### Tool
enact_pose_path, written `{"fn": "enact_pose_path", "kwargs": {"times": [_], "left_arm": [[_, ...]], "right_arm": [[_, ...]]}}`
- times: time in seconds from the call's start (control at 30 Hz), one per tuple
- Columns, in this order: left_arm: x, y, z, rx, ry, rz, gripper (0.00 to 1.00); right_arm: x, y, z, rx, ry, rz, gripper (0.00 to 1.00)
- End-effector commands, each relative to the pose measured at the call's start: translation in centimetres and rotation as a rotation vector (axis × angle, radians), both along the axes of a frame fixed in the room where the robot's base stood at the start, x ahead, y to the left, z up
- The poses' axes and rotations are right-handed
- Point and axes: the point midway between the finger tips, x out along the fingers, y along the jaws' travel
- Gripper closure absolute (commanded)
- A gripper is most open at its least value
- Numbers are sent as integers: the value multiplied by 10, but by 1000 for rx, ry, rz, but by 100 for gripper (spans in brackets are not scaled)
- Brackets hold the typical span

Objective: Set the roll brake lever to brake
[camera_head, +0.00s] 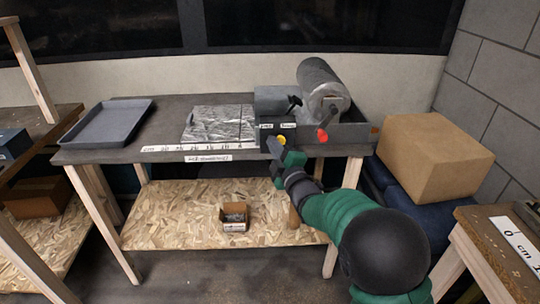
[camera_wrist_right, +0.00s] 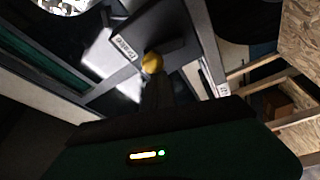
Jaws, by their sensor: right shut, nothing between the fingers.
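A foil-wrapped roll (camera_head: 325,92) rests in a dark holder at the right of the workbench. A yellow knob (camera_head: 281,140) sits on the holder's front, just below two small white labels (camera_head: 277,126) too small to read surely. It appears to be the lever's knob; its shaft is hidden. My right gripper (camera_head: 274,149) is shut and empty, with its tips close beside the yellow knob. In the right wrist view the yellow knob (camera_wrist_right: 152,63) is just beyond the fingertips (camera_wrist_right: 157,82); I cannot tell whether they touch. My left gripper is not in view.
A red knob (camera_head: 322,136) and a black knob (camera_head: 295,100) sit near the roll. A foil sheet (camera_head: 217,124) and a grey tray (camera_head: 105,124) lie leftward on the bench (camera_head: 165,113). A cardboard box (camera_head: 433,158) stands at right; a small open box (camera_head: 235,226) is on the lower shelf.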

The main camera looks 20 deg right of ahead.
Motion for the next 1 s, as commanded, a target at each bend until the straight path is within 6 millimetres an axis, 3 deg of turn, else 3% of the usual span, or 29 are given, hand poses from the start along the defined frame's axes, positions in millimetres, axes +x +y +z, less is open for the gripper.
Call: {"fn": "enact_pose_path", "kwargs": {"times": [0.1, 0.4, 1.0], "left_arm": [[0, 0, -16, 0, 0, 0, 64], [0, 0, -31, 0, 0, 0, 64], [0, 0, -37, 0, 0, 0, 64]], "right_arm": [[-1, -5, -4, 100, -25, -1, 100], [-4, -14, 0, 293, -71, 0, 100], [-5, -20, 2, 287, -68, -2, 100]]}}
